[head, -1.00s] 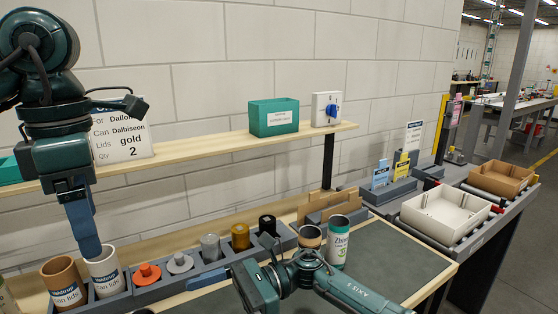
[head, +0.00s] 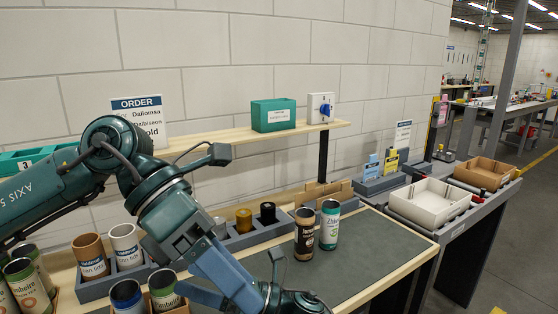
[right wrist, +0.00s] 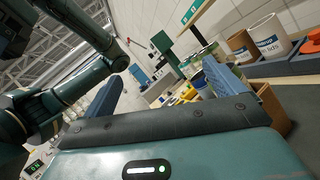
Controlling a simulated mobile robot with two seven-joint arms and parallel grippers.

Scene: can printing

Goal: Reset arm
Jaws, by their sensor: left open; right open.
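My left gripper (head: 235,286) hangs at the end of the arm from the left, its blue fingers angled down at the front of the bench. My right gripper (head: 197,291) is low in the head view, mostly hidden behind the left fingers and frame edge. In the right wrist view the right gripper (right wrist: 162,74) has its fingers spread with nothing held between them. A dark brown can (head: 305,236) and a green and white can (head: 330,226) stand upright on the grey mat (head: 385,249), apart from both grippers.
A brown can (head: 91,258) and a white can (head: 126,246) stand in a grey rack. Several printed cans stand at the lower left, close to the grippers. A shelf (head: 240,137) holds a teal bin (head: 273,116). A white tray (head: 430,203) sits far right. The mat's right side is clear.

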